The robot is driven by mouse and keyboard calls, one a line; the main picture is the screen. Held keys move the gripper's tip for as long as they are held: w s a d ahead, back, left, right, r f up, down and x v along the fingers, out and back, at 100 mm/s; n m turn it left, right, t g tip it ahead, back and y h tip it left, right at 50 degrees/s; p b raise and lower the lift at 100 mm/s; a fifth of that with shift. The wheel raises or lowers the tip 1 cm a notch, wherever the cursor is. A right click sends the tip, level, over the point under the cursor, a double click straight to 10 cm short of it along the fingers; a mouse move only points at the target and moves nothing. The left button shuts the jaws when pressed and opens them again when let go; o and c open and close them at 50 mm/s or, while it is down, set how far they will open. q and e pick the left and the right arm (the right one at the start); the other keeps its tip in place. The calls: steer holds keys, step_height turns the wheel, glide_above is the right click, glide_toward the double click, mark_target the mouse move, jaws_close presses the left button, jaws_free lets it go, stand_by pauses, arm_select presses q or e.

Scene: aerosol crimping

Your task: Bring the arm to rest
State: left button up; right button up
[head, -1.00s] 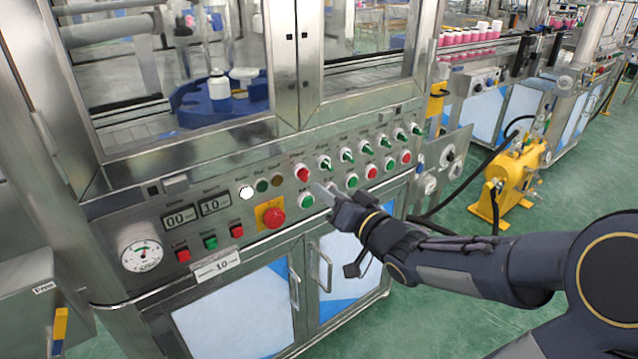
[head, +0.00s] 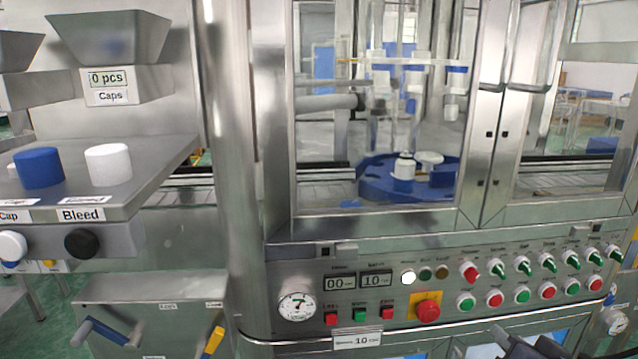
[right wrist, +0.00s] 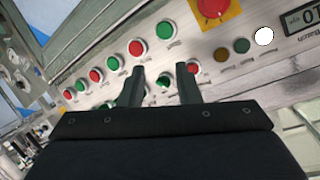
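My right gripper (head: 506,340) shows at the bottom edge of the head view, in front of and below the control panel (head: 450,270). Most of the right arm is cut off there. In the right wrist view its two fingers (right wrist: 160,80) stand apart, with nothing held between them. The panel's buttons and switches show beyond the fingertips, and a green one (right wrist: 163,82) appears between them. Whether the fingers touch the panel cannot be told, but they look apart from it. My left gripper is in no view.
A red emergency button (head: 427,309) on a yellow plate, a gauge (head: 297,306) and a row of switches stand out from the panel. A steel shelf (head: 150,185) with a blue cap (head: 39,168) and a white cap (head: 108,165) juts out at the left.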

steer(key=s+a+f+n+g+y, duration=0.2)
steer(key=s+a+f+g+y, duration=0.15)
steer(key=s+a, duration=0.4)
steer(key=s+a+f+n+g+y, duration=0.25)
steer(key=s+a+g, duration=0.25)
steer(key=s, duration=0.5)
step_height(320, 180, up, 21)
steer(key=h+p, duration=0.1)
steer(key=p, duration=2.1)
steer(key=shift+w+a, duration=0.1)
